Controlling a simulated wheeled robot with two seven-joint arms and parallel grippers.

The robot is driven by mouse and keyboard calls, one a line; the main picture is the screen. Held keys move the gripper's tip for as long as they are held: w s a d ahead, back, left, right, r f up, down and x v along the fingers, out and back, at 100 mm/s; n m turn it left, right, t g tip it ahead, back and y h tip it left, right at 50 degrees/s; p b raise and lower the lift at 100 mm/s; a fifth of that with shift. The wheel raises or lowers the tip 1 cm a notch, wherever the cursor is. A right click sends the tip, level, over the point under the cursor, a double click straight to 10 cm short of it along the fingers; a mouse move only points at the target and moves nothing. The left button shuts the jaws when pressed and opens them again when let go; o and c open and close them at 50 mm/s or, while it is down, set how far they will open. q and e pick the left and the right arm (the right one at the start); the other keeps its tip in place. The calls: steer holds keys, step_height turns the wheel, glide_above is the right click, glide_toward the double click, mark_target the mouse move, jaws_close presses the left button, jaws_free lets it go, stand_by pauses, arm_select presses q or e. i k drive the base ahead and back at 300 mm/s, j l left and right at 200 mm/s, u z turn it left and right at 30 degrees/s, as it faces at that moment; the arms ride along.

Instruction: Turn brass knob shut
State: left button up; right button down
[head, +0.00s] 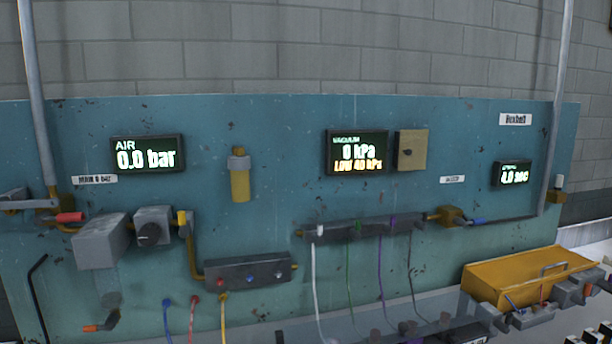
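No gripper of mine shows in the head view. I cannot tell for certain which part is the brass knob. A brass-coloured fitting (451,216) sits at the right end of the dark manifold (365,229), with a blue-ended part beside it. A tan square plate (412,150) with a small dark centre is mounted right of the vacuum display (357,152). The vacuum display reads 0 kPa with an orange line below; the air display (147,154) reads 0.0 bar.
The blue-green panel (285,140) stands before a grey block wall. Coloured hoses hang from the manifold and a lower-left block (248,272). A yellow tray (525,275) is at the right, near several small grey parts. A red-handled part (69,217) juts out at the left.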

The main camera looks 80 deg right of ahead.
mark_target(237, 151)
steer(key=z, duration=0.45)
steer(key=l+z, duration=0.1)
steer(key=z, duration=0.75)
steer(key=i+z, duration=0.1)
steer(key=z, duration=0.8)
